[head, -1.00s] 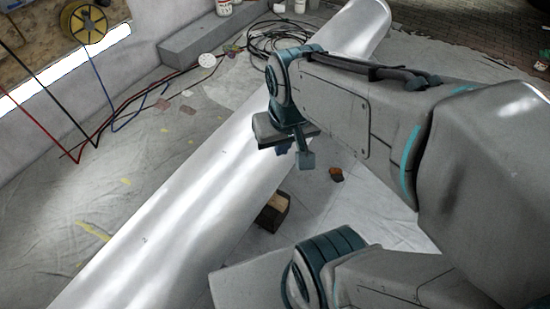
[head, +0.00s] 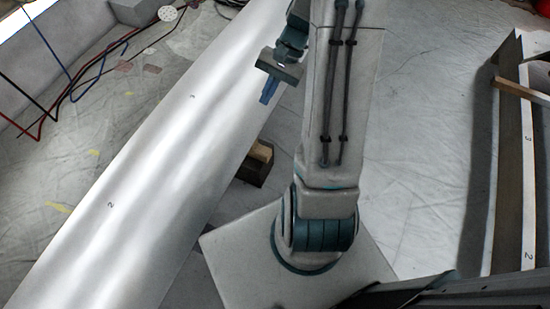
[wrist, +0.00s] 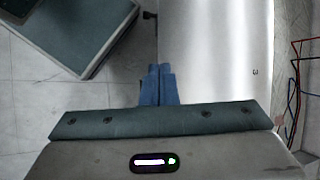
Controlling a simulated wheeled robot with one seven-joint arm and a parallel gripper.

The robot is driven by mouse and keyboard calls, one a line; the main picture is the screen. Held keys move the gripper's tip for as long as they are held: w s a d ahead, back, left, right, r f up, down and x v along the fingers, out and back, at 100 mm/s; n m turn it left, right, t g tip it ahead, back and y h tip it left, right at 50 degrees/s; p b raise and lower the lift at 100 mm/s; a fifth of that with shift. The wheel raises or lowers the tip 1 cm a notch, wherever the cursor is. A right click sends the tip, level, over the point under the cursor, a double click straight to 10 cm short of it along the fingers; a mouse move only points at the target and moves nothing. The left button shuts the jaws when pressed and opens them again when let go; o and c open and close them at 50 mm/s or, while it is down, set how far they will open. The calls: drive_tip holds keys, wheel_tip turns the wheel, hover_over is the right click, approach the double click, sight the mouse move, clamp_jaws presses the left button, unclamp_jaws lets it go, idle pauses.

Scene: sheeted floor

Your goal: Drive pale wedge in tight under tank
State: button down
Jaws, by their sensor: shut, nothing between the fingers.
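The tank (head: 165,150) is a long, shiny silver cylinder lying diagonally across the sheeted floor in the head view. It also fills the upper right of the wrist view (wrist: 205,50). A pale tan piece, apparently the wedge (head: 262,151), shows by the tank's right side, against a dark brown block (head: 253,171). I cannot tell how far either reaches under the tank. My gripper (head: 267,92) is above the tank's right edge, apart from the wedge, its blue fingers pointing down. In the wrist view the fingers (wrist: 160,72) are together and empty, beside the tank's edge.
Red, black and blue cables (head: 62,98) lie left of the tank. A long grey trough-like structure (head: 509,165) with a wooden bar (head: 522,92) across it stands at the right. Bare sheeted floor (head: 425,150) lies between it and my arm.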

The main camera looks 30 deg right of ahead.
drive_tip(key=d+f+m+t+y+b, duration=0.25)
drive_tip(key=d+f+m+b, duration=0.2)
drive_tip(key=f, duration=0.95)
drive_tip(key=d+f+m+t+y+b, duration=0.2)
drive_tip(key=d+f+m+t+b, duration=0.25)
drive_tip(key=f, duration=0.85)
drive_tip(key=d+f+m+t+y+b, duration=0.3)
drive_tip(key=d+f+m+b, duration=0.15)
drive_tip(key=f, duration=0.95)
drive_tip(key=m+t+h+b, duration=0.3)
drive_tip(key=m+t+b, duration=0.3)
approach(270, 157)
drive_tip(key=b+x, duration=0.2)
drive_tip(key=x, duration=0.4)
drive_tip(key=shift+w+b, duration=0.1)
drive_tip(key=shift+b, duration=0.25)
drive_tip(key=shift+w+a, duration=0.15)
drive_tip(key=shift+w, duration=0.1)
drive_tip(key=shift+x, duration=2.35)
drive_tip(key=shift+s, duration=0.1)
